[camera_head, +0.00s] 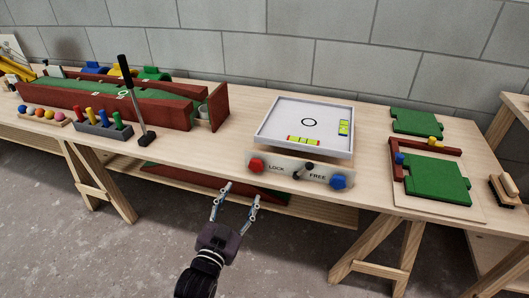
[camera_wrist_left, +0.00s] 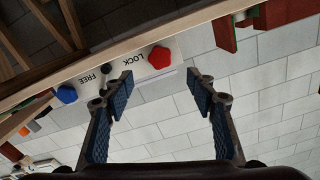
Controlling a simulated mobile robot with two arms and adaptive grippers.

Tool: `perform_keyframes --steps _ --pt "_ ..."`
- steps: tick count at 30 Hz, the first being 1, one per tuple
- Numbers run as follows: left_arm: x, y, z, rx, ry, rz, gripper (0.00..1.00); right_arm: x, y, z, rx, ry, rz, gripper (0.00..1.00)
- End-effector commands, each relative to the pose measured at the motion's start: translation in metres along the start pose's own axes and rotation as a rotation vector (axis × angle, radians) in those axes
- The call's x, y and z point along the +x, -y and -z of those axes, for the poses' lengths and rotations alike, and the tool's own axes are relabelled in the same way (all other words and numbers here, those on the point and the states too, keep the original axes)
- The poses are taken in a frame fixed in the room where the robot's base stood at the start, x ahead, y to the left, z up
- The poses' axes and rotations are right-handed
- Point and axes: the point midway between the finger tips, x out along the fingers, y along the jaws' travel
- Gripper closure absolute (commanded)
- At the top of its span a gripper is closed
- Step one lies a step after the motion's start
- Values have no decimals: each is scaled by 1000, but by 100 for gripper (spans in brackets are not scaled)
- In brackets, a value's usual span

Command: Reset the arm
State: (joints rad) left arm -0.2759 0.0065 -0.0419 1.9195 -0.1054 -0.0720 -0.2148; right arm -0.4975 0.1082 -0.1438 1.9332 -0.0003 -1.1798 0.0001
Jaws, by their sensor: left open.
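My left gripper (camera_head: 242,193) is open and empty. It is in front of the bench's front edge, below and to the left of the white panel marked LOCK and FREE (camera_head: 297,171). Its two spread fingers also show in the left wrist view (camera_wrist_left: 160,92), with nothing between them. The panel has a red knob (camera_head: 257,165), a blue knob (camera_head: 338,182) and a black lever (camera_head: 302,171) between them. In the left wrist view the scene is upside down, with the red knob (camera_wrist_left: 159,57) and the blue knob (camera_wrist_left: 67,94) beyond the fingers. My right gripper is not in view.
The wooden bench (camera_head: 230,148) carries a white tray with a ring mark (camera_head: 270,137), a long red-walled green course (camera_head: 110,105), a black mallet-like club (camera_head: 128,85) and green boards (camera_head: 438,181). A brush (camera_head: 503,188) is at right. Open floor lies in front.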

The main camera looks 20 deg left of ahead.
Motion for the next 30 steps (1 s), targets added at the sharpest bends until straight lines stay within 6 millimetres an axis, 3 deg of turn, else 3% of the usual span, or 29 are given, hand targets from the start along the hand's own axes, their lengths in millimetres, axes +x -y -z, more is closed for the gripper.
perform_keyframes --steps 5,8,10,15,18,21,27,28,30 --pt "-3 -5 -13 -8 44 -16 48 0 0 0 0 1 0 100" --pt "-15 -19 -50 -30 170 -57 48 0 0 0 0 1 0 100" --pt "-33 -33 -89 -55 308 -99 48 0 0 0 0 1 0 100" --pt "-105 -69 -181 -110 685 -200 48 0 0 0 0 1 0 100" --pt "-150 -83 -216 -130 864 -239 48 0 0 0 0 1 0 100" --pt "-192 -92 -241 -141 1015 -267 48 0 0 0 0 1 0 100" --pt "-271 -102 -272 -149 1278 -311 48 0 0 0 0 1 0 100" --pt "-282 -103 -275 -149 1312 -315 48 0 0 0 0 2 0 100" --pt "-280 -104 -278 -149 1308 -315 48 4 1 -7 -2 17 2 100"
